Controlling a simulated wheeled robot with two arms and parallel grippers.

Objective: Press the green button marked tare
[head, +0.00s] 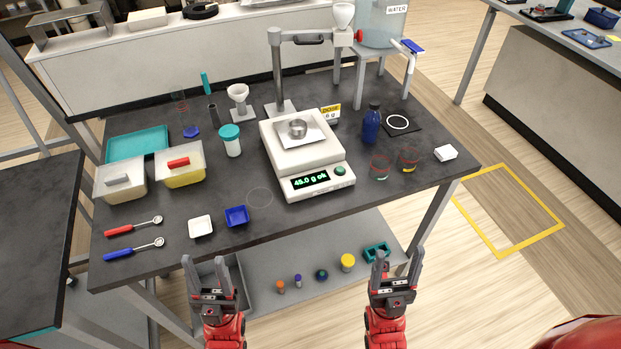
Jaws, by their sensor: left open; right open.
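The white balance (301,161) stands on the dark table, with a small metal cup (297,128) on its pan. Its green display (310,181) reads what looks like "45.0 g ok". The green button (340,171) is on its front panel, to the right of the display; any marking on it is too small to read. My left gripper (206,266) is open and empty, in front of the table's front edge. My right gripper (395,264) is open and empty, also short of the table, below and to the right of the balance. Neither gripper touches anything.
White and blue weighing trays (237,216) and two spoons (134,248) lie front left. A blue bottle (372,124) and glass beakers (380,167) stand right of the balance. A metal stand (278,75) rises behind it. A lower shelf (315,262) holds small bottles.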

